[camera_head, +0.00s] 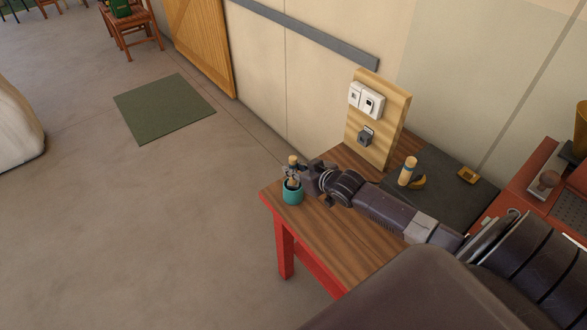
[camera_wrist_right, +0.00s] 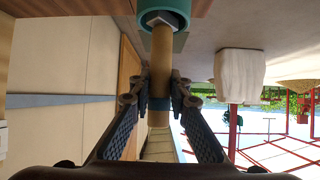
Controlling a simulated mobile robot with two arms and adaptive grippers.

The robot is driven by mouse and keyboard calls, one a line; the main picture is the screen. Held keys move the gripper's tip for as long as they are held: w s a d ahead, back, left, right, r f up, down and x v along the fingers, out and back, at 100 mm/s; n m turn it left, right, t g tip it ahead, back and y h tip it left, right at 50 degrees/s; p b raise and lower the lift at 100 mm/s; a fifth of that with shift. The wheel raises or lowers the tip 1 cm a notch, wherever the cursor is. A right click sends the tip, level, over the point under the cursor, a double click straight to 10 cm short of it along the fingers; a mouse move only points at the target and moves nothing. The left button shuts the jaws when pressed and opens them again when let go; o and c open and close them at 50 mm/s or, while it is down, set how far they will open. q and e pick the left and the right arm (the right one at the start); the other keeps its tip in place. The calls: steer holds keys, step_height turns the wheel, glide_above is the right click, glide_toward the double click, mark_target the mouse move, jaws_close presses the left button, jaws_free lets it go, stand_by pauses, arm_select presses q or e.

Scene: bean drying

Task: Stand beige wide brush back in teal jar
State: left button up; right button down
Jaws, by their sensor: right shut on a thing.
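The teal jar (camera_head: 292,195) stands near the left end of the wooden table. My right gripper (camera_head: 292,173) is shut on the beige wide brush (camera_head: 293,160) just above the jar's mouth. The brush is roughly upright; its top sticks out above my fingers. In the right wrist view the beige brush (camera_wrist_right: 161,58) runs between both fingertips (camera_wrist_right: 159,88) to the teal jar (camera_wrist_right: 197,13) at the top edge. The brush's end lies within the jar's opening there; how deep it sits I cannot tell. My left gripper is not in view.
A wooden board (camera_head: 378,115) with white switches stands at the wall behind the table (camera_head: 335,240). A red unit (camera_head: 520,185) stands at right. Floor left of the table is clear.

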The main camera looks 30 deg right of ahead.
steer(key=shift+f+b, duration=0.4)
steer(key=shift+f, duration=0.25)
steer(key=c, duration=1.7)
jaws_free()
steer(key=shift+c, duration=0.2)
steer(key=v, duration=1.2)
